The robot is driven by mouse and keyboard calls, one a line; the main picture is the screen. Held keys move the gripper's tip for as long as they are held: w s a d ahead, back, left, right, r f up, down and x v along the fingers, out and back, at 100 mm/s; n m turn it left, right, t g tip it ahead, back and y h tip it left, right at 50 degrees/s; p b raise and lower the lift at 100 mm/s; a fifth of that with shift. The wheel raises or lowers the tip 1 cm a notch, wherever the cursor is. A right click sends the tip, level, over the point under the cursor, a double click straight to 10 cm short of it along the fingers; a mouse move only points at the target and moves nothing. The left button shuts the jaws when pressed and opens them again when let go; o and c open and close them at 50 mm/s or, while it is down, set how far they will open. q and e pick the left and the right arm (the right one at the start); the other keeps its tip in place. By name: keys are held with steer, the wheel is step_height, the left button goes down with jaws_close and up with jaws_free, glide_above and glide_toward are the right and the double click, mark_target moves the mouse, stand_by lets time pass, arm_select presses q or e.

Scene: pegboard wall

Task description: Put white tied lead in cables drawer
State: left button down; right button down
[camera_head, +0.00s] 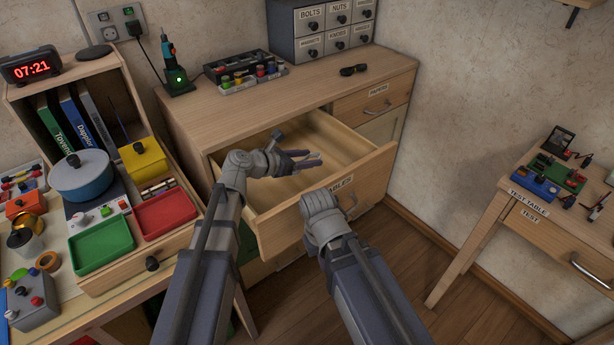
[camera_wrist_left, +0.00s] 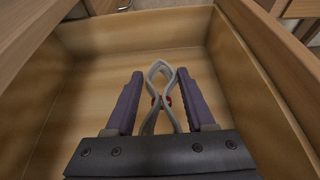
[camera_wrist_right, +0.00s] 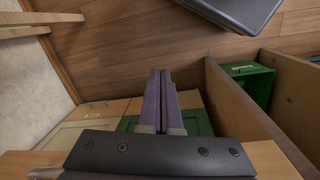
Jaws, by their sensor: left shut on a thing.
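The white tied lead (camera_wrist_left: 161,72) is a looped pale cord with a red tie at its middle. It sits between the fingers of my left gripper (camera_wrist_left: 160,76), which is shut on it. In the head view my left gripper (camera_head: 303,160) is over the open drawer, and I cannot make out the lead there. The cables drawer (camera_head: 376,176) is pulled out, its label partly covered by my right arm. Its visible wooden floor (camera_wrist_left: 90,85) is bare. My right gripper (camera_wrist_right: 160,78) is shut and empty, outside the drawer front; its fingers are hidden in the head view.
The papers drawer (camera_head: 360,104) above right is shut. On the desktop are a parts organizer (camera_head: 245,75), sunglasses (camera_head: 353,70) and small labelled drawers (camera_head: 322,27). A shelf with trays and a blue pot (camera_head: 82,176) stands left. The test table (camera_head: 540,205) is right, with floor between.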

arm_select(q)
step_height(320, 180, down, 4)
steer(key=b, duration=0.3)
steer(key=shift+r, duration=0.2)
steer(key=shift+b, duration=0.3)
steer(key=shift+f+b, duration=0.55)
steer(key=shift+f, duration=0.05)
steer(key=shift+s, duration=0.1)
steer(key=shift+c, duration=1.3)
jaws_free()
